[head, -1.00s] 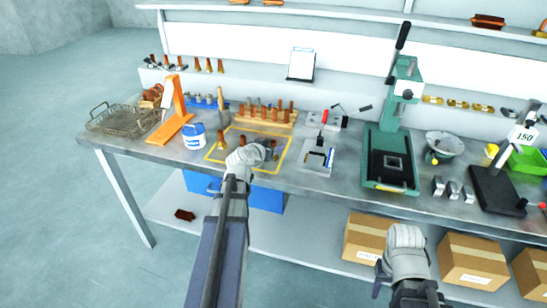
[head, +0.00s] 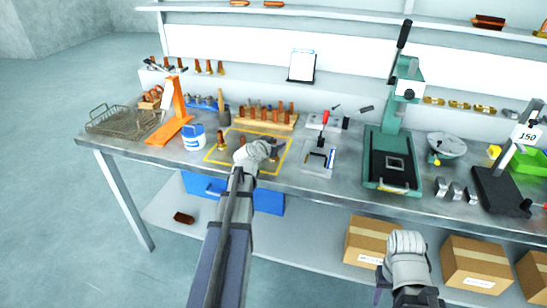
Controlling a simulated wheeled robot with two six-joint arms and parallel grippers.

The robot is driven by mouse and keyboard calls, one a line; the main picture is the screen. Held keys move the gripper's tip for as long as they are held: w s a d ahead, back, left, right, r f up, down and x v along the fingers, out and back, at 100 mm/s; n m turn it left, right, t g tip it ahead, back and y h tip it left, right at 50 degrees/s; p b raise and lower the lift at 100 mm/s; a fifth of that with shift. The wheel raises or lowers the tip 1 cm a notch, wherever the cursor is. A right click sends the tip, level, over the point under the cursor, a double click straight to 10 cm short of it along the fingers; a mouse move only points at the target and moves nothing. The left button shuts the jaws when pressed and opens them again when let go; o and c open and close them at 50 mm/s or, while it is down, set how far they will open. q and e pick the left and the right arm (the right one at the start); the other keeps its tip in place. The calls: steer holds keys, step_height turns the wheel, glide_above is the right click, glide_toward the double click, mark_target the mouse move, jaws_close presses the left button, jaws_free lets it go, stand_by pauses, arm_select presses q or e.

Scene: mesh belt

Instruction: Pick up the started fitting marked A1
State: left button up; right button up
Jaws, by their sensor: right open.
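Small brass-and-orange fittings stand in the yellow-outlined area of the bench; one (head: 221,141) is at its left and another (head: 242,141) is near its middle. No A1 mark is legible at this size. My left gripper (head: 271,151) is over the right part of the outlined area, close to a small dark item there. Its wrist hides its fingers, so I cannot tell whether it holds anything. My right gripper (head: 380,288) is open, low in front of the bench, away from the fittings.
A wooden rack (head: 266,121) of fittings stands behind the outlined area. A white-and-blue tub (head: 194,138) and orange stand (head: 176,118) are left. A toggle-clamp fixture (head: 318,160) and green press (head: 391,158) are right. Cardboard boxes (head: 475,265) sit on the lower shelf.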

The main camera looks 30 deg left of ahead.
arm_select(q)
jaws_close()
stand_by(0.5)
step_height(320, 180, up, 10)
steer(key=p, duration=1)
